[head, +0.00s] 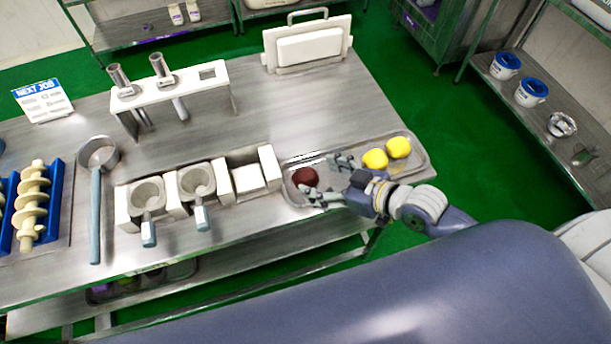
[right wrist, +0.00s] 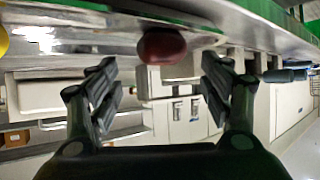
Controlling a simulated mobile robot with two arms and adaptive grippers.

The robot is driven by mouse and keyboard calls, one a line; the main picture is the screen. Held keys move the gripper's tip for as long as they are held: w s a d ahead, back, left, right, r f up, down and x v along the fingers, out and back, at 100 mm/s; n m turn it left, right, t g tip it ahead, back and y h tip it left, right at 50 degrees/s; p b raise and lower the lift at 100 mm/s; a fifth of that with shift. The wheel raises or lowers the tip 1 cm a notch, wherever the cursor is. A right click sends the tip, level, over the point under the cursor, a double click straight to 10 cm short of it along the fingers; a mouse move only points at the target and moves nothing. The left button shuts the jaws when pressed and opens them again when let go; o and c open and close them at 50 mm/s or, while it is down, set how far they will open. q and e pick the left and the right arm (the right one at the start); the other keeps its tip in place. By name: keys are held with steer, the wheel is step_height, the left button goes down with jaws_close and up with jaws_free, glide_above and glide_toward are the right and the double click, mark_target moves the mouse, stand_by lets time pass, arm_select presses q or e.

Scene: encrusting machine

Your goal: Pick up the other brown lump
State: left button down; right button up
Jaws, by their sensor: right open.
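A dark reddish-brown lump (head: 306,177) lies at the left end of a metal tray (head: 420,163) on the steel table. It also shows in the right wrist view (right wrist: 162,46), beyond and between the two fingers. Only one brown lump is visible. My right gripper (head: 328,176) is open, its fingers reaching left over the tray towards the lump. In the right wrist view the open fingers (right wrist: 160,85) are apart, with nothing between their tips. I cannot tell whether a finger touches the lump. My left gripper is not in view.
Two yellow lumps (head: 387,153) lie in the tray's right part, close to my right wrist. Left of the tray stand a white block holder (head: 249,178) and two cups with blue handles (head: 198,181). A ladle (head: 97,158) and a white stand (head: 170,95) are farther left.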

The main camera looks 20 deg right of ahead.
mark_target(312, 179)
steer(key=x, duration=0.3)
steer(key=p+x, duration=0.1)
steer(key=shift+a+f, duration=0.15)
steer(key=shift+f, duration=0.4)
steer(key=shift+c, duration=0.2)
steer(key=shift+s, duration=0.1)
steer(key=c, duration=1.1)
